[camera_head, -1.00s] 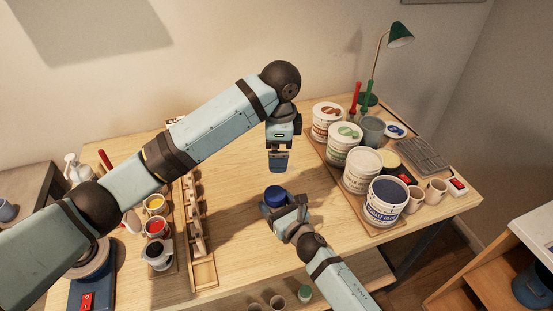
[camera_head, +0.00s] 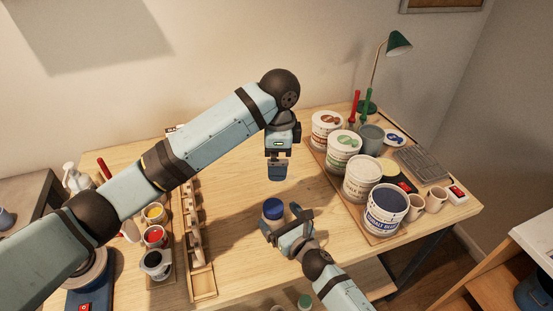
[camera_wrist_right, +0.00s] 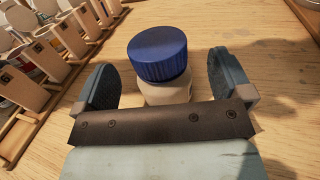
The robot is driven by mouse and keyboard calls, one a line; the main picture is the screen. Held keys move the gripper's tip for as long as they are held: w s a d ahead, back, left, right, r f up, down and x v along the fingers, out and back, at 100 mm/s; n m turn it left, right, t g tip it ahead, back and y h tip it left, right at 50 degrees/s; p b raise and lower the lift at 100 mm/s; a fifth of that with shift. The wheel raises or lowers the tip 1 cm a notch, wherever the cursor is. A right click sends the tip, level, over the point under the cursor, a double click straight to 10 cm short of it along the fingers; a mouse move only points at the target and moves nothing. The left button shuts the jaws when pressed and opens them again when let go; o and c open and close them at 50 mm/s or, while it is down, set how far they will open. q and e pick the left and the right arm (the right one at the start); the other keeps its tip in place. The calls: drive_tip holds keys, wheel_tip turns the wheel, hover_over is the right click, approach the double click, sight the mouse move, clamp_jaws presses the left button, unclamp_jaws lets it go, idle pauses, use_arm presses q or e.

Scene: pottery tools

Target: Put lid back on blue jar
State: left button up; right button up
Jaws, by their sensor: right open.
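A small jar with a ribbed blue lid (camera_head: 273,208) stands upright on the table in front of my right gripper. In the right wrist view, the blue lid (camera_wrist_right: 158,53) sits on top of a cream jar body (camera_wrist_right: 167,92), between and a little beyond the fingers. My right gripper (camera_head: 286,222) is open, with a finger on each side and gaps to the lid. My left gripper (camera_head: 278,170) points down above the table behind the jar; its fingers show edge-on. A large open tub labelled cobalt blue (camera_head: 386,223) stands at the right.
Several lidded tubs (camera_head: 343,148) line the right side, with mugs (camera_head: 437,199) and a green lamp (camera_head: 398,43) nearby. A wooden rack (camera_head: 203,283) and paint cups (camera_head: 154,236) stand at the left. The table around the jar is clear.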

drive_tip(key=b+v, duration=0.1)
drive_tip(key=v, duration=1)
drive_tip(key=shift+s+d+b, duration=0.1)
drive_tip(key=shift+s+b, duration=0.2)
drive_tip(key=shift+b, duration=0.1)
drive_tip(key=shift+f, duration=0.1)
